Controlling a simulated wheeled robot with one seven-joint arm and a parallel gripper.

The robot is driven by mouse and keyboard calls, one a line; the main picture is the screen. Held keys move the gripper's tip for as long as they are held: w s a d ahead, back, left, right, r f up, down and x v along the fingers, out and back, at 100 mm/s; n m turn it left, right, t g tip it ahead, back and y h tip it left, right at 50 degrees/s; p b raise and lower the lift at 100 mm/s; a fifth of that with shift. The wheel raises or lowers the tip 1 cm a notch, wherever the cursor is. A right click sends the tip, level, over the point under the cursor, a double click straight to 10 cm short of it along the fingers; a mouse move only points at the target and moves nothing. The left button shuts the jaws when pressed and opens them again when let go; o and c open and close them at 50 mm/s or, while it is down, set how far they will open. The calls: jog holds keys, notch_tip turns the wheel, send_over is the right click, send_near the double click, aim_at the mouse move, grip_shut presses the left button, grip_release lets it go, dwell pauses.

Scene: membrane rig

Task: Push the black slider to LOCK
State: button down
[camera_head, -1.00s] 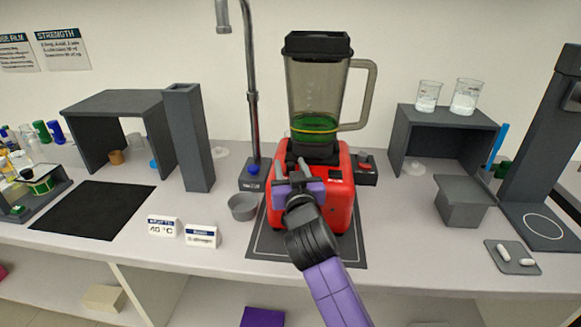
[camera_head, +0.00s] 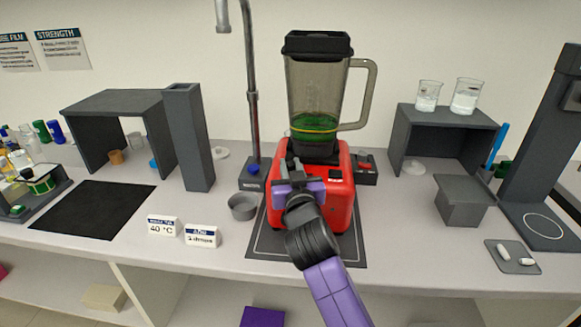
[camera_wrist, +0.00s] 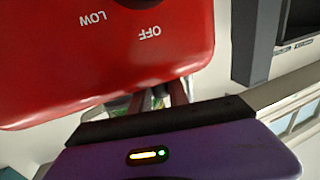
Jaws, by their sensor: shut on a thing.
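The red blender base (camera_head: 341,195) stands on a dark mat (camera_head: 355,250), with a clear jug (camera_head: 312,90) holding green liquid on top. My gripper (camera_head: 289,168) is at the upper left front of the base, just below the jug's foot. Its fingers are shut on the black slider, which they mostly hide; I cannot read the slider's position or a LOCK mark. In the wrist view the red base (camera_wrist: 90,60) shows the words LOW and OFF beside part of a black dial (camera_wrist: 132,4).
A grey bowl (camera_head: 243,207) and a tap stand (camera_head: 254,173) are close on the left. A switch box (camera_head: 367,178) with a red button is right of the base. A grey shelf (camera_head: 405,130) with two beakers stands farther right. A black mat (camera_head: 95,208) lies clear at left.

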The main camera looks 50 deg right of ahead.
aim_at(305, 159)
dwell(0.7)
jog(key=s+d+p, duration=0.1)
jog(key=s+d, duration=0.1)
jog(key=s, duration=0.1)
jog(key=shift+d+p, duration=0.2)
jog(key=shift+p, duration=0.1)
jog(key=shift+s+d, duration=0.2)
jog(key=shift+s, duration=0.05)
jog(key=c, duration=1.3)
grip_release()
jog(key=shift+s, duration=0.1)
jog(key=shift+o, duration=0.2)
